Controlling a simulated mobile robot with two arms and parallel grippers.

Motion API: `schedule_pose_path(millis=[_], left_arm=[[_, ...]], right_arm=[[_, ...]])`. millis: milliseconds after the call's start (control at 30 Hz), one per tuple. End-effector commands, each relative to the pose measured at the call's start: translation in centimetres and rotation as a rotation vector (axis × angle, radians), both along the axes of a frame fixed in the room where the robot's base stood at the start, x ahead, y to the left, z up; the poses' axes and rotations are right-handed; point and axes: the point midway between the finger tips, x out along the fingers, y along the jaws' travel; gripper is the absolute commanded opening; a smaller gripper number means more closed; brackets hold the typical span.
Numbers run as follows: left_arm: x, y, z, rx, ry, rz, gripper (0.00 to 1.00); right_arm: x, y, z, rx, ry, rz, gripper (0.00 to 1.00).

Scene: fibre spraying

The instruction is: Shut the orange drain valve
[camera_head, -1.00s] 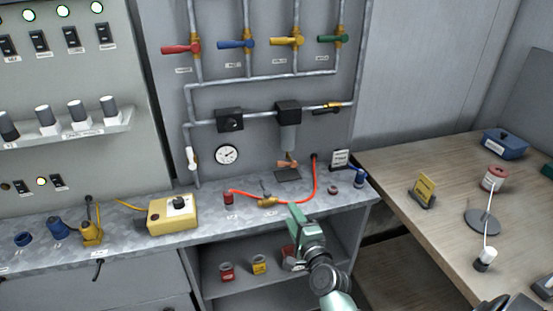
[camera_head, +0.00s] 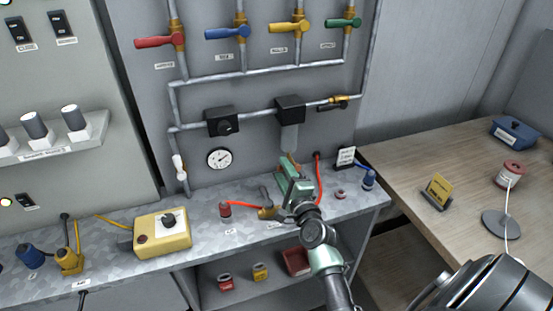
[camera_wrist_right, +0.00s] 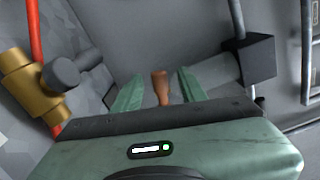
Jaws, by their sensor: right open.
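The orange drain valve (camera_head: 293,159) sits below the grey filter bowl (camera_head: 289,138) on the wall panel. My right gripper (camera_head: 287,170) is right in front of it and hides most of it in the head view. In the right wrist view the valve's orange-brown handle (camera_wrist_right: 160,86) stands between the two green fingers of my open right gripper (camera_wrist_right: 155,90). A gap shows on both sides of the handle, so the fingers do not grip it. My left gripper is not in view.
A brass valve with a grey handle (camera_head: 266,208) and red hose lies on the bench just left of my right gripper; its brass body also shows in the wrist view (camera_wrist_right: 20,82). A yellow box (camera_head: 163,236) stands further left. Coloured valve handles are higher up.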

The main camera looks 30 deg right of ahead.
Motion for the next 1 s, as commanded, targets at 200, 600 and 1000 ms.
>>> schedule_pose_path(millis=[200,600,1000], left_arm=[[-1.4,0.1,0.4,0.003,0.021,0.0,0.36],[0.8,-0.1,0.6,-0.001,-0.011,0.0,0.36],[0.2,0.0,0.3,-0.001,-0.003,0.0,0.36]], right_arm=[[3.4,-0.8,0.2,-0.001,-0.001,0.001,0.42],[4.7,-1.2,0.0,-0.001,0.0,-0.001,0.42],[4.7,-1.1,-0.5,-0.059,0.015,0.0,0.0]])
